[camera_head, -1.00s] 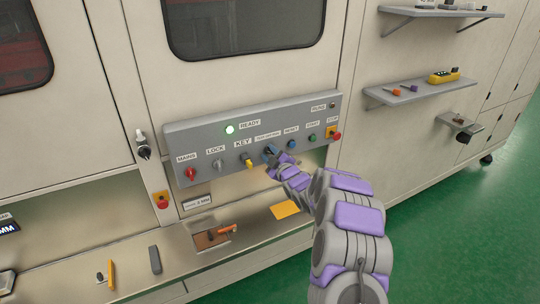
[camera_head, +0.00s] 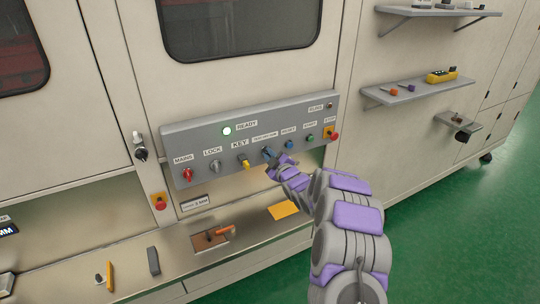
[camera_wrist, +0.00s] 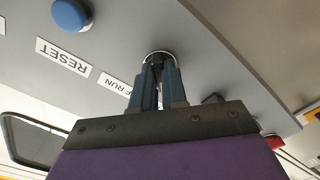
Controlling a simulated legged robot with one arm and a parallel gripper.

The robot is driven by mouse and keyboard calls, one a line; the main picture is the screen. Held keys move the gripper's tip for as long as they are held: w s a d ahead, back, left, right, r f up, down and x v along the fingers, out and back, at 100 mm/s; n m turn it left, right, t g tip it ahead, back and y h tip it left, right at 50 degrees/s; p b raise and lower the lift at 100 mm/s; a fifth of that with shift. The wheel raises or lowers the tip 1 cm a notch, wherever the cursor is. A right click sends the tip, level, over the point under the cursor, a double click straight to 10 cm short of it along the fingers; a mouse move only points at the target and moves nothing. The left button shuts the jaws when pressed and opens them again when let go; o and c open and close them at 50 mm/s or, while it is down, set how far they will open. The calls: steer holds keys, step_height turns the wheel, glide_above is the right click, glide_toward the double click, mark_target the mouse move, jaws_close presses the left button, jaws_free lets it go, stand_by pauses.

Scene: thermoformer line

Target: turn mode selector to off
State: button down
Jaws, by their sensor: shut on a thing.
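The mode selector (camera_wrist: 159,57) is a dark round knob on the grey control panel (camera_head: 180,140), between the yellow key switch and the blue reset button. Its label is partly covered in the wrist view, where "RUN" can be read. My gripper (camera_head: 268,154) is at the selector, and in the wrist view its blue fingers (camera_wrist: 158,75) are closed around the knob. The fingers hide most of the knob, so its pointing direction cannot be told.
The blue reset button (camera_head: 289,144) is close on the right, also in the wrist view (camera_wrist: 71,14). The yellow key switch (camera_head: 244,163) is close on the left. A red stop button (camera_head: 334,135) is at the panel's right end. A ledge with tools runs below.

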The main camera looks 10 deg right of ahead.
steer(key=shift+w+r+m+p, duration=0.1)
steer(key=shift+r+m+p, duration=0.1)
steer(key=shift+m+p, duration=1.75)
steer(key=shift+r+m+p, duration=0.15)
steer(key=shift+m+p, duration=1.1)
steer(key=shift+m, duration=1.3)
steer(key=c, duration=1.2)
jaws_free()
steer(key=shift+f, duration=0.15)
steer(key=shift+o, duration=0.2)
steer(key=v, duration=1.7)
steer(key=shift+f, duration=0.1)
